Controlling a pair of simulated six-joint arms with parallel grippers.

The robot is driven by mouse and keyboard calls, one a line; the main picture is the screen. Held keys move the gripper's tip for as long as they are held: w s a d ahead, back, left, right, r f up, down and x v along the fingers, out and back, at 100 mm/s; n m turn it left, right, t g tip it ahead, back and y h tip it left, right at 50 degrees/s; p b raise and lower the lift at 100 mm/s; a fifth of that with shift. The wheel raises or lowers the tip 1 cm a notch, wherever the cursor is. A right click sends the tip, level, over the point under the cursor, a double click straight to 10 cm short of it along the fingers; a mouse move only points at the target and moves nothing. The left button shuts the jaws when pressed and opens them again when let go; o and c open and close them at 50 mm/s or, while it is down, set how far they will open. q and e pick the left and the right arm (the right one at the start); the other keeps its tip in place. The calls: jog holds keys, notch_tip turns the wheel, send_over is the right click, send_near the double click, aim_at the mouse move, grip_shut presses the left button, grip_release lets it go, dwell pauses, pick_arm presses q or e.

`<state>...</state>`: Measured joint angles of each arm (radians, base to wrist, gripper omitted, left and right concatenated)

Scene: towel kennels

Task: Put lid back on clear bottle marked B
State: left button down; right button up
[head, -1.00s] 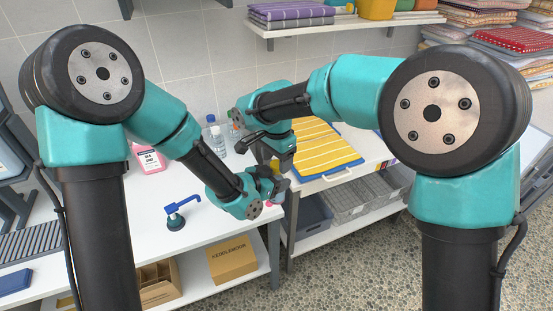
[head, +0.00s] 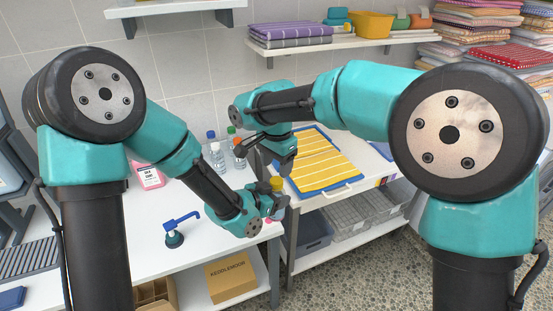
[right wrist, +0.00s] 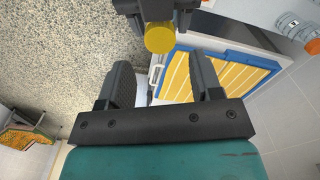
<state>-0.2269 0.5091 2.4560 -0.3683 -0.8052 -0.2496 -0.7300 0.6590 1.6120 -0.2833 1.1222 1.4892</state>
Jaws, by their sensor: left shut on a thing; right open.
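The yellow top also shows in the right wrist view (right wrist: 159,37), beyond my right fingers. My right gripper (head: 281,158) is open and empty, above and apart from the yellow top; its spread fingers show in its wrist view (right wrist: 160,86). A small pink thing (head: 268,221) shows just below my left gripper; I cannot tell what it is.
A yellow striped towel (head: 318,160) lies on the right-hand unit.

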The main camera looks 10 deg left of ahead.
jog(key=n, duration=0.4)
jog(key=shift+r+n, duration=0.2)
jog(key=shift+n, duration=0.1)
jog(key=n, duration=0.5)
jog(key=shift+r, duration=0.15)
jog(key=n, duration=0.3)
jog(key=shift+r+n, duration=0.15)
jog(key=shift+n, duration=0.15)
jog(key=n, duration=0.5)
jog(key=shift+r, duration=0.15)
jog(key=n, duration=0.4)
jog(key=shift+r, duration=0.15)
jog(key=n, duration=0.5)
jog(key=shift+r, duration=0.2)
jog(key=n, duration=0.4)
jog(key=shift+r+n, duration=0.15)
jog(key=shift+n, duration=0.25)
jog(key=n, duration=0.4)
jog(key=shift+r, duration=0.15)
